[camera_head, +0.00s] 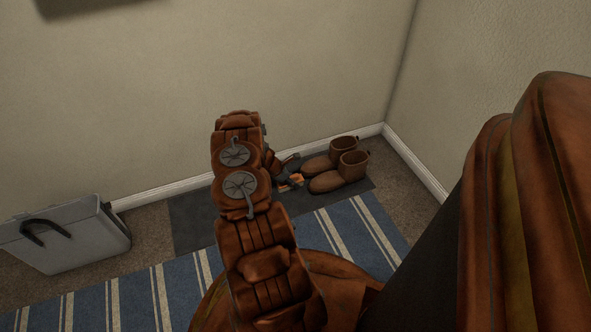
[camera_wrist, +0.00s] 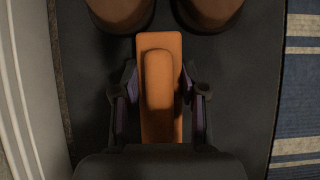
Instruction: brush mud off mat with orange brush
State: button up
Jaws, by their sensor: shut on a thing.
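My gripper (camera_wrist: 159,95) is shut on the orange brush (camera_wrist: 160,62), with one finger on each side of it. In the wrist view the brush lies lengthwise over the dark grey mat (camera_wrist: 240,75), its far end close to the boots. In the head view, only a little of the brush (camera_head: 297,180) shows beside my gripper (camera_head: 287,168), above the mat (camera_head: 193,216). My arm hides part of the mat. I cannot tell whether the brush touches the mat, and its bristles are hidden. No mud stands out in either view.
A pair of brown boots (camera_head: 328,182) stands at the mat's right end, by the corner of the walls. A blue striped rug (camera_head: 140,297) lies in front of the mat. A grey case (camera_head: 72,240) stands at the left. The mat's left part is clear.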

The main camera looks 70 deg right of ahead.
aim_at(294, 176)
jog(key=r, duration=0.2)
jog(key=shift+w+r, duration=0.25)
jog(key=shift+r, duration=0.1)
jog(key=shift+s+r+p, duration=0.25)
jog(key=shift+r+p, duration=0.05)
jog(key=shift+r, duration=0.35)
jog(key=shift+r+p, duration=0.35)
jog(key=shift+r, duration=1.8)
